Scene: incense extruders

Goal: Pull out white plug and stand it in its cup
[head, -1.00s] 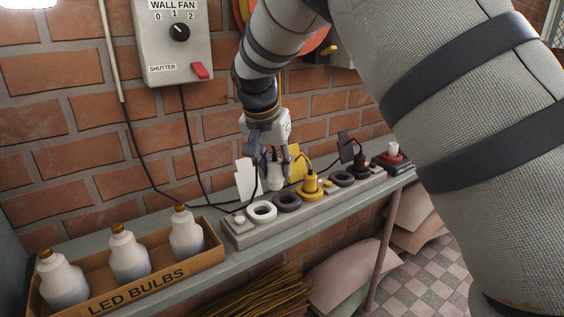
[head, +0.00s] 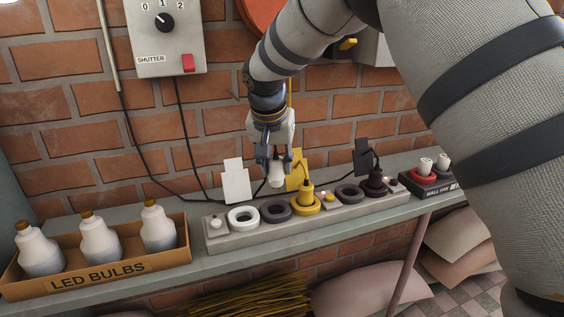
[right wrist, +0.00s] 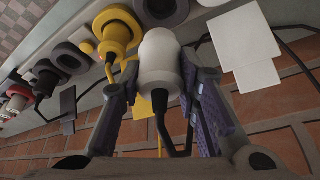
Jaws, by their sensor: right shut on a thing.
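My right gripper (head: 275,177) is shut on the white plug (head: 275,172), which hangs in the air above the back of the grey socket strip (head: 225,242). The plug fills the space between the fingers in the right wrist view (right wrist: 160,60), its dark cord running back between them. The white ring-shaped cup (head: 243,219) at the strip's left end is empty. A dark ring (head: 274,212) beside it is also empty and lies below and in front of the held plug. My left gripper is not in view.
A yellow plug (head: 305,200) and a dark plug (head: 376,184) stand in rings on the strip. White (head: 236,186), yellow and black tags stand behind it. A box of LED bulbs (head: 110,272) is left; a "WALL FAN" block (head: 437,189) is right.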

